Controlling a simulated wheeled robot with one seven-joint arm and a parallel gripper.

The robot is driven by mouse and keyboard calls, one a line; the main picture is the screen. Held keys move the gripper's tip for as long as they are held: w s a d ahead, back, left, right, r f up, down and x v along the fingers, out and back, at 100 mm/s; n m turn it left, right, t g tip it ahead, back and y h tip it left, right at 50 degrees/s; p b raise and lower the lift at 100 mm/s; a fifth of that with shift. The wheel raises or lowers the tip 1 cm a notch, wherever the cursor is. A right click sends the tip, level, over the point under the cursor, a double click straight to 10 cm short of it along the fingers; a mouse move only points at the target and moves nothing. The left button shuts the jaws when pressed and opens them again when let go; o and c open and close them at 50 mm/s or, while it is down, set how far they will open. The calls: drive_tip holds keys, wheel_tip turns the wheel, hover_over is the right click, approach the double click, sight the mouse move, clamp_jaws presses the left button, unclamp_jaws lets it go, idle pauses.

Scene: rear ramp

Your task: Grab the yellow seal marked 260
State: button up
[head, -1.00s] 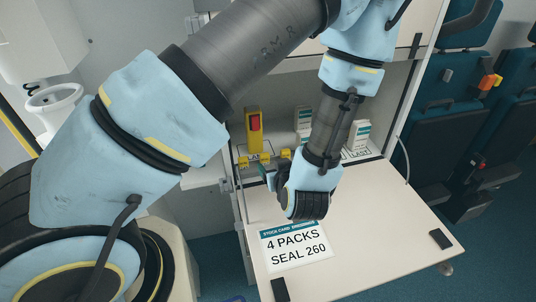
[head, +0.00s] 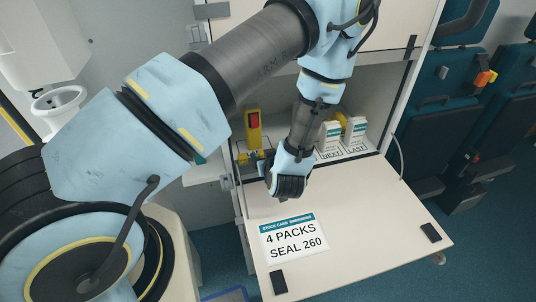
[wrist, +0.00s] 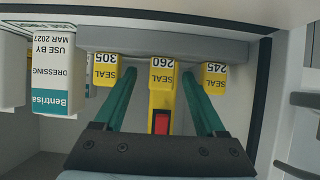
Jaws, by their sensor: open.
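The yellow seal marked 260 (wrist: 163,76) hangs upside down in the wrist view, the middle of a row under a grey bar. A yellow strip with a red patch lines up below it; I cannot tell if they are one piece. My gripper (wrist: 158,75) is open, its green fingers on either side of this seal, without visible contact. Yellow seals 305 (wrist: 105,71) and 245 (wrist: 214,76) sit just outside the fingers. In the head view the yellow upright piece with red (head: 254,130) stands in the cabinet, and my wrist hides the fingers.
White dressing boxes (head: 330,135) stand in the cabinet right of my wrist; one also shows in the wrist view (wrist: 54,75). A card reading "4 PACKS SEAL 260" (head: 293,238) lies on the fold-down shelf (head: 370,235). The shelf's front is otherwise mostly clear.

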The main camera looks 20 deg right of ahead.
clamp_jaws()
idle(0.4)
